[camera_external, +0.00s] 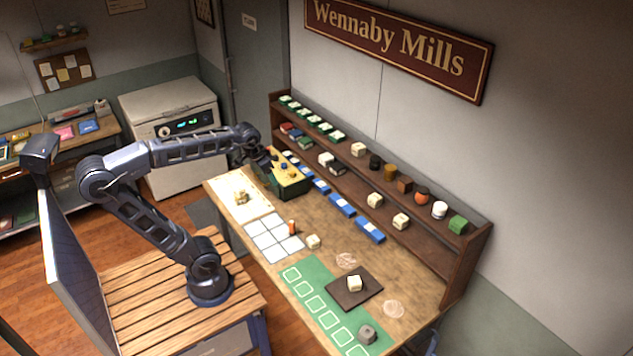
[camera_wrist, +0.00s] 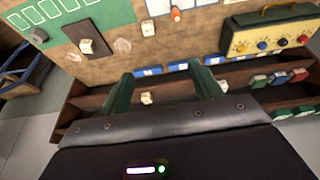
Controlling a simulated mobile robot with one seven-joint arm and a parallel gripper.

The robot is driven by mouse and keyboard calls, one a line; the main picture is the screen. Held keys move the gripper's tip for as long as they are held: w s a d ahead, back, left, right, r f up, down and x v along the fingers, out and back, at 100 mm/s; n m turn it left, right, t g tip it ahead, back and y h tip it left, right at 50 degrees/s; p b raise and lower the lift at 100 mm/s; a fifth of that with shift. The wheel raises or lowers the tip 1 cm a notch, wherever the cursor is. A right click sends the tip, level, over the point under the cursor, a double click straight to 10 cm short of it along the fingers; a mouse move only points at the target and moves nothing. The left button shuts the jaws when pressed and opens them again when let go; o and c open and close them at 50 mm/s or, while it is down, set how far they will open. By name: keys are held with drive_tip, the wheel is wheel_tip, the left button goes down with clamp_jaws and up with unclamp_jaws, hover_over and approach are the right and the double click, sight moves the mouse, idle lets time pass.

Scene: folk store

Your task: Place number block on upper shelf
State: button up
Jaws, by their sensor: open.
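Several cream blocks are in view, and I cannot read numbers on them. In the external view, one cream block (camera_external: 313,241) sits on the wooden table and another (camera_external: 354,284) on a dark square mat. Two more, a middle block (camera_external: 375,200) and a right block (camera_external: 401,221), sit on the lower shelf level. One cream block (camera_external: 358,149) stands on the upper shelf (camera_external: 348,156). My gripper (camera_external: 265,160) is raised over the table's far end, by the green case. In the wrist view my gripper (camera_wrist: 162,85) is open, with nothing between its fingers.
The green case (camera_external: 283,177) with coloured knobs stands near my gripper. Blue-and-white blocks (camera_external: 341,205) line the table's back edge. Green-and-white blocks (camera_external: 310,118) and small items such as an orange ball (camera_external: 421,195) occupy the upper shelf. A green mat (camera_external: 318,300) lies in front.

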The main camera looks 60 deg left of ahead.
drive_tip(key=s+f, duration=0.8)
drive_tip(key=s, duration=0.1)
drive_tip(key=shift+s+d+f+t, duration=0.15)
drive_tip(key=shift+d+f+t, duration=0.15)
drive_tip(key=shift+t, duration=0.1)
